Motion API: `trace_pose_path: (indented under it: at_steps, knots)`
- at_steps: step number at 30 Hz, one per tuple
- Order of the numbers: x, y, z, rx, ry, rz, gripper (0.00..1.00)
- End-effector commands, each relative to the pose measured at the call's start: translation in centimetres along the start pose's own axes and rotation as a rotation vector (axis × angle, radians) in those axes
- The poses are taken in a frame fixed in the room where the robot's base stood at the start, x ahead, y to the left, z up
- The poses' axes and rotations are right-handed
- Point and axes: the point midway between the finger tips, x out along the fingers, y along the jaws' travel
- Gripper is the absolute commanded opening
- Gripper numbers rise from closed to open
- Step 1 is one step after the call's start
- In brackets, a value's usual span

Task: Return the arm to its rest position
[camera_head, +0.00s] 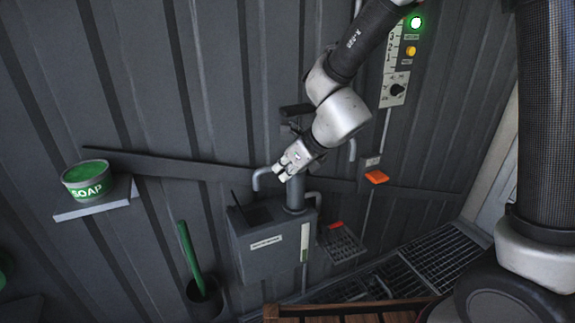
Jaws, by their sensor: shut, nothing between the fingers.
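My arm reaches down from the upper right in the head camera view, bent at its wrist. My gripper (285,172) is shut and empty. In the picture it lies just above the grey wall-mounted box (268,247) with a white label and an upright pipe. I cannot tell whether it touches the pipe behind it. My wrist covers part of the pipework and the wall behind.
A soap tub (86,178) stands on a small shelf (92,208) at left. A control panel (397,70) with a lit green lamp is at upper right. An orange-red piece (376,177), a wire tray (340,243), a green-handled tool (188,250) and floor grating (440,255) lie around.

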Motion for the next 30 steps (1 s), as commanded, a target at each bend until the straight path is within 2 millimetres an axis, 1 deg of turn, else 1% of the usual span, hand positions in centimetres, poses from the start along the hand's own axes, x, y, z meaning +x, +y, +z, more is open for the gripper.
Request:
trace_pose_path:
  at_steps: [1, 4, 7, 11, 14, 16, 17, 20, 21, 23, 24, 26, 27, 29, 30]
  knots:
    - [-0.8, 0.4, 0.1, -0.005, -0.002, 0.001, 0.00]
    - [-2.3, 0.8, 0.2, -0.005, -0.003, 0.000, 0.00]
    - [-3.2, 1.2, 0.2, -0.004, 0.000, 0.001, 0.00]
    - [-3.9, 1.3, 0.3, -0.006, 0.000, 0.000, 0.00]
    - [-4.1, 1.5, 0.2, -0.071, 0.002, 0.005, 0.00]
    - [-4.2, 2.1, -0.1, -0.199, 0.011, 0.034, 0.00]
    - [-4.2, 2.4, -0.3, -0.284, 0.018, 0.055, 0.00]
    - [-4.7, 4.0, -2.9, -0.687, 0.061, 0.176, 0.00]
    - [-5.6, 4.6, -4.0, -0.881, 0.068, 0.236, 0.00]
    - [-7.7, 4.7, -5.7, -1.174, 0.067, 0.316, 0.00]
    - [-9.5, 4.3, -6.8, -1.364, 0.063, 0.364, 0.00]
    - [-12.8, 3.1, -8.7, -1.644, 0.061, 0.428, 0.00]
    - [-15.4, 1.9, -10.2, -1.826, 0.066, 0.468, 0.00]
    - [-19.4, 0.0, -12.5, -2.062, 0.093, 0.520, 0.00]
    - [-21.9, -1.2, -14.0, -2.184, 0.123, 0.550, 0.00]
